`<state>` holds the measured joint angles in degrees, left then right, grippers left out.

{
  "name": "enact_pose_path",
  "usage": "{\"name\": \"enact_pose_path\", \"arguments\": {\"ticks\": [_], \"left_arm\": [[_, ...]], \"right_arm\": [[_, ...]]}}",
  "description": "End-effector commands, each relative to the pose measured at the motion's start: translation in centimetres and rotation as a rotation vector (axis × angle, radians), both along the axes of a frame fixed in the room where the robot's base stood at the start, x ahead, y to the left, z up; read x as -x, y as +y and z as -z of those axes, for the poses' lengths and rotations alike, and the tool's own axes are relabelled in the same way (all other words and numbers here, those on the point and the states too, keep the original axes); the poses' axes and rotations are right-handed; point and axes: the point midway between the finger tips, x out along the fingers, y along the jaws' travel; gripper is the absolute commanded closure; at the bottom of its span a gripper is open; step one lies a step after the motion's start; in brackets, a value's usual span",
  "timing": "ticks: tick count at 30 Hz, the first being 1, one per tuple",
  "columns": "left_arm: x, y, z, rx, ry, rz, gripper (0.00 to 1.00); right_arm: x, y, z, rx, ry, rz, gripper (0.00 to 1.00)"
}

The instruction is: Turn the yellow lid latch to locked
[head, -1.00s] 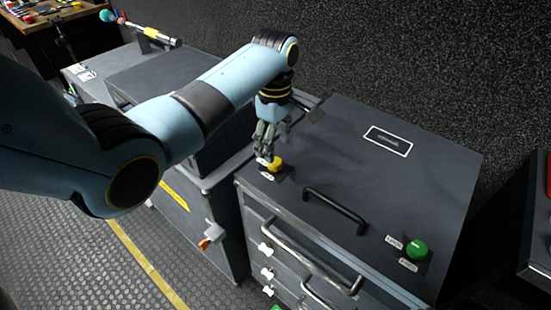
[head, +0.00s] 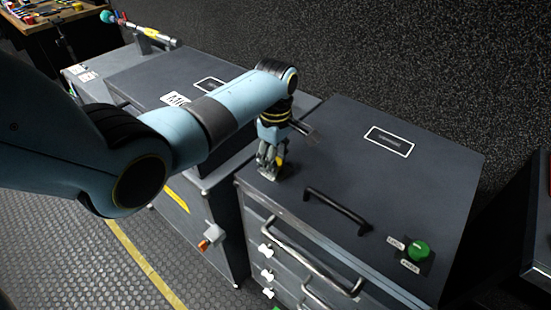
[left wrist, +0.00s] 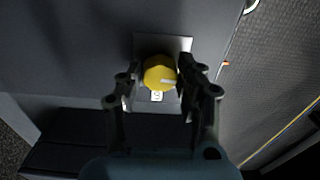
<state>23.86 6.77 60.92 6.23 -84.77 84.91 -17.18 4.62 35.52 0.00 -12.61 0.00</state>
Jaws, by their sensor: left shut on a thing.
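The yellow lid latch (left wrist: 160,72) is a round knob with a pale mark on its face, set on a grey plate (left wrist: 180,42) on the dark lid. My left gripper (head: 270,172) points down at the lid's left front corner. In the left wrist view its fingers stand on either side of the knob, shut on it. In the head view only a bit of yellow (head: 280,160) shows beside the fingers. A small white label (left wrist: 156,96) lies just below the knob in the wrist view; its text is too small to read. My right gripper is not in view.
The lid (head: 340,140) carries a black handle (head: 336,211) and a green knob (head: 418,250) with white labels at the right. A metal bar handle (head: 310,258) runs along the case front. Another dark case (head: 135,75) stands to the left.

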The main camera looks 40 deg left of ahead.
Motion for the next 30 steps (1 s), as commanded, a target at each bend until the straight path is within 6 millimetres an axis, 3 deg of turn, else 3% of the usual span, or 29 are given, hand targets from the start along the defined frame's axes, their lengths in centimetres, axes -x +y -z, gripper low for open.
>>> {"name": "enact_pose_path", "arguments": {"ticks": [1,3,14,30], "left_arm": [[0.0,0.0,0.0,0.000,0.001,0.000,0.87],[0.0,0.0,0.0,0.000,0.001,0.000,0.96],[0.0,0.0,-0.1,0.000,0.002,0.058,0.96],[0.1,0.0,-0.2,0.000,0.003,0.497,0.96]], "right_arm": [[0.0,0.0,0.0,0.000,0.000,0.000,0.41],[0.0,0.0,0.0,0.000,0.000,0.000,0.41],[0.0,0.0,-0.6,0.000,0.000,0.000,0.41],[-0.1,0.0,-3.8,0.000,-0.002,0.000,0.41]]}}
